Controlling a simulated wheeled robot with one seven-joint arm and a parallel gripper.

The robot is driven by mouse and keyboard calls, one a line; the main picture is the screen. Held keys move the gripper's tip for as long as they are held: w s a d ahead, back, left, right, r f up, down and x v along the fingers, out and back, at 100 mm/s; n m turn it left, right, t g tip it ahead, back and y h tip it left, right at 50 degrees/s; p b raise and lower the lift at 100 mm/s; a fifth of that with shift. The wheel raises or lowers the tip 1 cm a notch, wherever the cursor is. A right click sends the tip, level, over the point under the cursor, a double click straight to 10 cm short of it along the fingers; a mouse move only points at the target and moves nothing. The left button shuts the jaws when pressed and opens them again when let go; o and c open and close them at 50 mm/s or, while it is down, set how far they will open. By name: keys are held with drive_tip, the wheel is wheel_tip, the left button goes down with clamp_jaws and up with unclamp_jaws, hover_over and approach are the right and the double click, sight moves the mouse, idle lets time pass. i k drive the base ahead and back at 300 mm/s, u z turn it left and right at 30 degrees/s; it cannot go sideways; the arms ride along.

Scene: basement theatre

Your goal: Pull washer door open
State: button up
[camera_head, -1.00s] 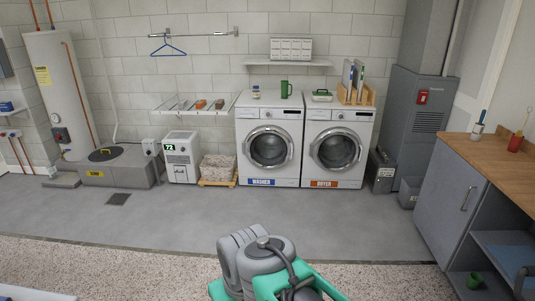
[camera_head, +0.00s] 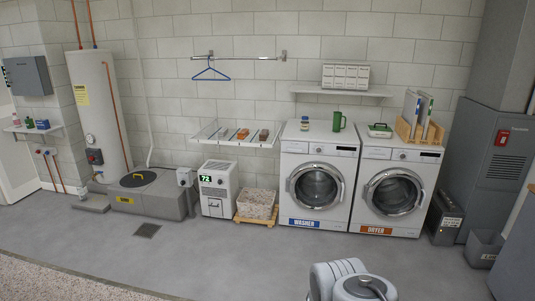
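The washer (camera_head: 317,184) is a white front-loader with a blue "WASHER" label at its base, standing against the back wall. Its round washer door (camera_head: 315,187), with a silver ring and dark glass, looks shut. The matching dryer (camera_head: 394,190) with an orange label stands just to its right. Part of my arm (camera_head: 352,280) shows at the bottom edge, well short of the washer. My gripper is not in view.
Bare grey floor (camera_head: 250,258) lies in front of the machines. A dehumidifier (camera_head: 218,189) and a basket on a wooden pallet (camera_head: 257,205) stand left of the washer. A green mug (camera_head: 338,121) stands on top. A grey cabinet (camera_head: 515,255) is at the right edge.

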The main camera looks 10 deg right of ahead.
sight(329, 171)
drive_tip(key=z, duration=0.35)
drive_tip(key=i, duration=3.35)
drive_tip(key=u, duration=0.25)
